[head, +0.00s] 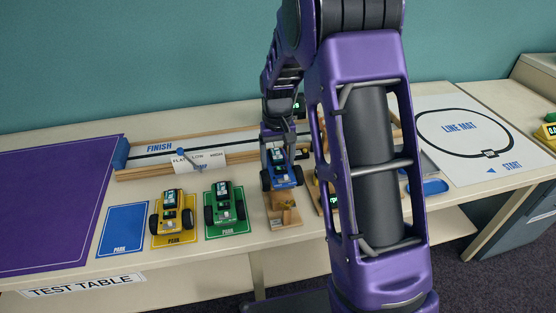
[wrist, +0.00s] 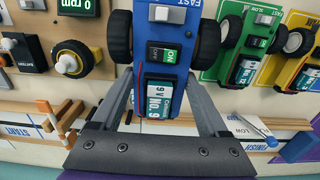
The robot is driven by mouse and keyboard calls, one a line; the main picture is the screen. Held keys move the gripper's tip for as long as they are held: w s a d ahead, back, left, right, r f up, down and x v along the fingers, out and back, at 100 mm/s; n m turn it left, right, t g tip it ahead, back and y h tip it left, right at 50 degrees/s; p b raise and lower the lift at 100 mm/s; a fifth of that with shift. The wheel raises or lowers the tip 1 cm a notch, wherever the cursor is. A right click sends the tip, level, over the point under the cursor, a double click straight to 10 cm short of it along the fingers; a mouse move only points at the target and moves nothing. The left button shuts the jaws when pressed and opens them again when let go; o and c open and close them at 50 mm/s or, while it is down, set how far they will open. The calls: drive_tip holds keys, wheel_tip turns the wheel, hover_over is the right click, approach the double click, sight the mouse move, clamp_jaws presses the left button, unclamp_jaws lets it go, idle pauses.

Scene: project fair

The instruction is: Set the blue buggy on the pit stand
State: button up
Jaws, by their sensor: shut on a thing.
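The blue buggy (head: 281,173) is in my gripper (head: 279,142), in front of the test track in the head view. In the wrist view the gripper's (wrist: 163,84) two fingers close on either side of the buggy's blue body (wrist: 165,25). Its battery and a green ON switch face the camera, and black wheels show on both sides. A small wooden stand (head: 284,216), which looks like the pit stand, is directly below and in front of the buggy. The buggy hides its back part. I cannot tell whether the buggy touches it.
A yellow buggy (head: 172,214) and a green buggy (head: 224,205) stand on matching PARK mats to the left. The blue PARK mat (head: 123,230) is empty. A wooden-edged track (head: 146,171) runs behind. The line mat (head: 475,140) is at right. My arm hides the middle right.

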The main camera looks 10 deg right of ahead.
wheel_tip(320, 180, down, 4)
drive_tip(key=b, duration=0.2)
drive_tip(key=shift+b, duration=0.4)
drive_tip(key=shift+f, duration=0.5)
drive_tip(key=shift+f, duration=0.75)
idle(2.4)
drive_tip(key=o, duration=1)
